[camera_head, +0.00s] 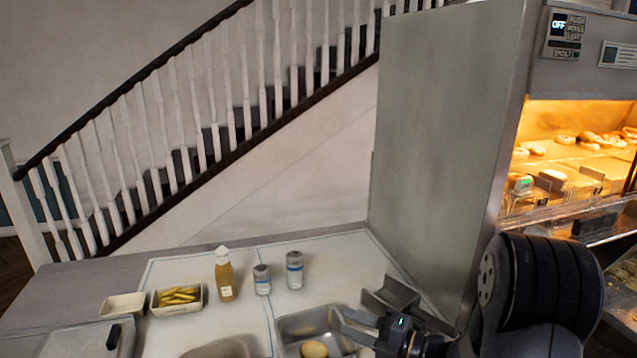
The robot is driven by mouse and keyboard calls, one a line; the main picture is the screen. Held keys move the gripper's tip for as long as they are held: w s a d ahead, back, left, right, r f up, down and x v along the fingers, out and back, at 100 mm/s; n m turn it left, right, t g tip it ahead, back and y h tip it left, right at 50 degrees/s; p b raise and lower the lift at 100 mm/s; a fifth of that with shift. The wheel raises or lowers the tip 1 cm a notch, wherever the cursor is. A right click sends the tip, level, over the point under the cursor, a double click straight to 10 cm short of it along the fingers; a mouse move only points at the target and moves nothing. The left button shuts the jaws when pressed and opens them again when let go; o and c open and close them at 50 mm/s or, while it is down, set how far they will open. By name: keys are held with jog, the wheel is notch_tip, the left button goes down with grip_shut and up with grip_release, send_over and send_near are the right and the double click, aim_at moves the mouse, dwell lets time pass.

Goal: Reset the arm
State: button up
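My gripper (345,322) is at the bottom of the view, right of centre, at the end of my dark arm. Its two pale fingers point left over the right side of a steel pan (290,325) set in the counter. The fingers look apart, with nothing visible between them. A round yellowish item (314,350) lies in the pan, below and left of the fingers. The lower part of the pan is cut off by the frame.
A sauce bottle (225,277), two small jars (262,280) (295,271), a tray of yellow-green strips (178,297) and an empty white tray (122,306) stand on the counter. A tall steel cabinet wall (445,150) and a lit warming shelf (570,165) flank my arm.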

jog(key=w+a+r+p, duration=0.2)
jog(key=a+r, duration=0.2)
jog(key=shift+r, duration=0.3)
dwell(0.3)
